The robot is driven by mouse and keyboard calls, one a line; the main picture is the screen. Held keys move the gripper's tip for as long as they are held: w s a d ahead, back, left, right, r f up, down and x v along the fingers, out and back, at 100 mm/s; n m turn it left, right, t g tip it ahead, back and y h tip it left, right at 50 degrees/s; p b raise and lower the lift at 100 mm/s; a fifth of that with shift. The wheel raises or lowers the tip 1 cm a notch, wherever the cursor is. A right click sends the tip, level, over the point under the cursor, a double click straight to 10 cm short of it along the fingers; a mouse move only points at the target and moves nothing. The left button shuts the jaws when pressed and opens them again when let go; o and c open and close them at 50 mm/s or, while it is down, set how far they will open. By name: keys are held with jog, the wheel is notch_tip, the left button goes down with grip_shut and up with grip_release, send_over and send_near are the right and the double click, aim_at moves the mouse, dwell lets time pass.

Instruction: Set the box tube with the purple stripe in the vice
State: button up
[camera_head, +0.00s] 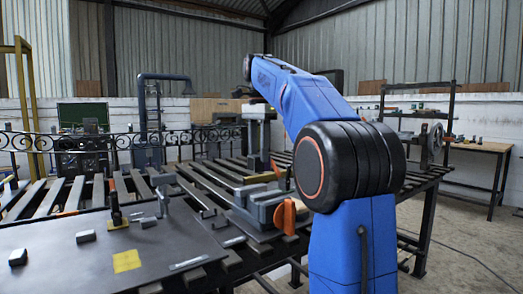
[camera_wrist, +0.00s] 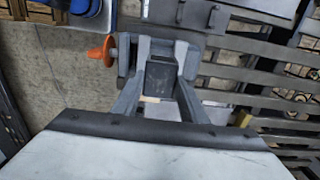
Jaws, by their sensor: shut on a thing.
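My gripper (camera_wrist: 158,92) points down over the vice in the wrist view, its two grey fingers closed around a dark piece (camera_wrist: 158,76) with a small tan edge. I see no purple stripe on it, so I cannot confirm it is the striped box tube. The grey vice (camera_head: 262,205) stands on the slatted table, with an orange handle (camera_head: 290,215); the handle also shows in the wrist view (camera_wrist: 102,50). In the head view a tan bar (camera_head: 262,177) shows just above the vice, below my gripper. Contact between the held piece and the vice cannot be told.
A black scroll railing (camera_head: 75,145) runs behind. Floor at the right is mostly clear.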

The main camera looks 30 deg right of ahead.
aim_at(259, 166)
jog(key=shift+f, duration=2.6)
jog(key=shift+f, duration=1.35)
jog(key=o, duration=1.3)
notch_tip(259, 166, up, 12)
jog(key=shift+s, duration=0.1)
jog(key=s+a+f+n+t, duration=0.3)
jog(key=s+a+f+n, duration=0.7)
jog(key=s+f, duration=0.5)
jog(key=s+a+f+n, duration=0.2)
jog(key=s+f, duration=0.3)
jog(key=f, duration=0.3)
jog(key=s+a+f+n+t, duration=0.1)
jog(key=s+a+f+n, duration=0.1)
jog(key=s+f, duration=0.3)
jog(key=s+a+f+n, duration=0.1)
jog(key=s+f+n, duration=0.2)
jog(key=f, duration=0.8)
jog(key=shift+s+a+f+n+t, duration=0.1)
jog(key=shift+s+a+n+t, duration=0.1)
jog(key=shift+s, duration=0.35)
jog(key=shift+s+a+f+n+t, duration=0.1)
jog(key=shift+s+a+t, duration=0.1)
jog(key=shift+s, duration=0.3)
